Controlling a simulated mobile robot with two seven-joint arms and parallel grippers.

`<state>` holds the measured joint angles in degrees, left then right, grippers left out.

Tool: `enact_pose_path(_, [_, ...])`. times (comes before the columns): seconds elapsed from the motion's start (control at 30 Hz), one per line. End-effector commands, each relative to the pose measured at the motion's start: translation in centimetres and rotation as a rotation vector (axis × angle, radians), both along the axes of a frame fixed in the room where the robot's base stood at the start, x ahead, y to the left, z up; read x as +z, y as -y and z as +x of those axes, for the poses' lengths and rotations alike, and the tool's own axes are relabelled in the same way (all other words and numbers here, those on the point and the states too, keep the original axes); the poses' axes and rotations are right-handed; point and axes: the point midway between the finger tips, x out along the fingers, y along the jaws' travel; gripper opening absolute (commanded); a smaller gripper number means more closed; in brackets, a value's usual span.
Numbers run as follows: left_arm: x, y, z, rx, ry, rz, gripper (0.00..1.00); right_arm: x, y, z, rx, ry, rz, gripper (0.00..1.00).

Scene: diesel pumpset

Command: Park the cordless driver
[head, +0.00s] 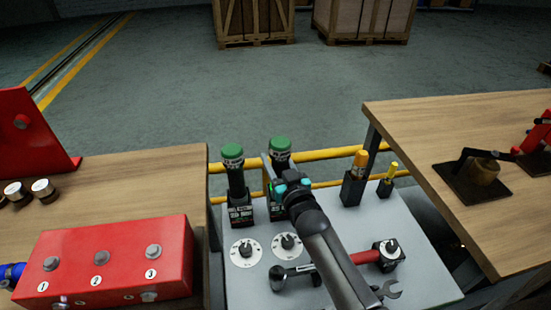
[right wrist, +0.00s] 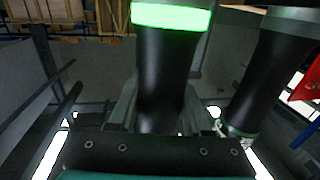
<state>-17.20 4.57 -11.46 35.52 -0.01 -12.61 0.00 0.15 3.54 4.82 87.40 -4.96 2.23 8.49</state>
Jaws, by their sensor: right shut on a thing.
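Two black cordless drivers with green tops are over the grey tray (head: 330,220). The left driver (head: 234,172) stands upright in a black labelled holder (head: 240,213). My right gripper (head: 275,180) is shut on the right driver (head: 280,147), which is upright; in the right wrist view its black body (right wrist: 162,65) is between the fingers, under a bright green band. The right holder (head: 274,212) is partly hidden by my gripper and arm, so I cannot tell whether the driver is fully seated. The other driver (right wrist: 265,75) shows at the right there. My left gripper is out of view.
Two round dials (head: 246,252) (head: 288,246), a red-handled tool (head: 366,257), a wrench (head: 386,290) and yellow-topped tools in holders (head: 355,185) share the tray. Wooden benches (head: 110,170) (head: 430,130) flank it. A red numbered box (head: 110,262) is at left.

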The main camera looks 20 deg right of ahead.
Motion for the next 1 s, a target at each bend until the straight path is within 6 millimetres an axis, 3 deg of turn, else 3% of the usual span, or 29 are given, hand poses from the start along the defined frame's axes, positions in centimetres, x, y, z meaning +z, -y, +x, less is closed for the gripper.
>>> enact_pose_path(0.1, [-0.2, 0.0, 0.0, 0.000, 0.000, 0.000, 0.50, 0.0, 0.0, 0.1, 0.000, 0.008, -0.001, 0.00])
enact_pose_path(0.13, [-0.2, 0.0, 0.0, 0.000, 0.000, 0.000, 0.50, 0.0, 0.0, 0.1, 0.000, 0.008, -0.001, 0.50])
enact_pose_path(0.43, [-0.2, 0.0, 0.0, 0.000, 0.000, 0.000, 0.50, -0.1, 0.0, 0.0, 0.000, 0.003, 0.000, 0.84])
enact_pose_path(0.77, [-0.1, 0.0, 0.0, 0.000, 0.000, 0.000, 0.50, -0.5, 0.0, -0.3, 0.000, -0.006, 0.000, 0.84])
enact_pose_path(1.0, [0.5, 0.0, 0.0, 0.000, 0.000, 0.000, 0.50, -0.3, -0.3, -3.1, -0.001, -0.005, 0.001, 0.84])
